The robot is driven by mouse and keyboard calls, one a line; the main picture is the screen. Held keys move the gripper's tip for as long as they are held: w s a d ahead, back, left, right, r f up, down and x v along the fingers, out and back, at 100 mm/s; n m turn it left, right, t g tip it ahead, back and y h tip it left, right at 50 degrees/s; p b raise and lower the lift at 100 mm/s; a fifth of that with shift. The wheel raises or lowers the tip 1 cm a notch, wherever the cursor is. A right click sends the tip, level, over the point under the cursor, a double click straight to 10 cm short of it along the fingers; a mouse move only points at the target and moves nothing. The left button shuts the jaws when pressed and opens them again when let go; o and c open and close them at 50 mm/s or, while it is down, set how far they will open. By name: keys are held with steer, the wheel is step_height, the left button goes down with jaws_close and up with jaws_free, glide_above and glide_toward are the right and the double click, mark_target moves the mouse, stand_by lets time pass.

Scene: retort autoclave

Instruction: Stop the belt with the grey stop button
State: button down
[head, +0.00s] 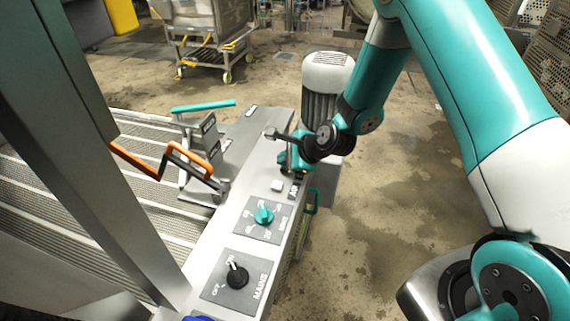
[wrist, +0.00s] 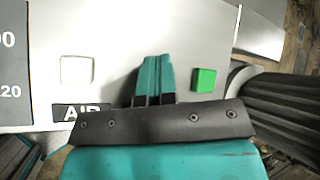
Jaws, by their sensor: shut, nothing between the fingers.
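A pale grey, nearly white square button (wrist: 76,71) sits on the grey metal panel (wrist: 115,28) in the wrist view, above and left of a black label reading AIR. It also shows in the head view (head: 277,186). A green square button (wrist: 204,80) is on the other side of my gripper (wrist: 154,66). My gripper is shut and empty, its teal fingertips over the panel between the two buttons. In the head view my gripper (head: 284,160) is at the console, beyond the pale button. I cannot tell whether the fingertips touch the panel.
A teal rotary knob (head: 263,214) and a black MAINS switch (head: 236,276) are on the near console. An orange-handled lever (head: 188,160) stands left, beside the slatted belt (head: 150,215). A grey ribbed motor (head: 326,85) stands behind my gripper. Open floor lies to the right.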

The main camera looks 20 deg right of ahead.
steer(key=shift+r, duration=0.15)
steer(key=shift+r+p, duration=0.8)
step_height(320, 180, up, 5)
steer(key=p, duration=0.4)
stand_by(0.5)
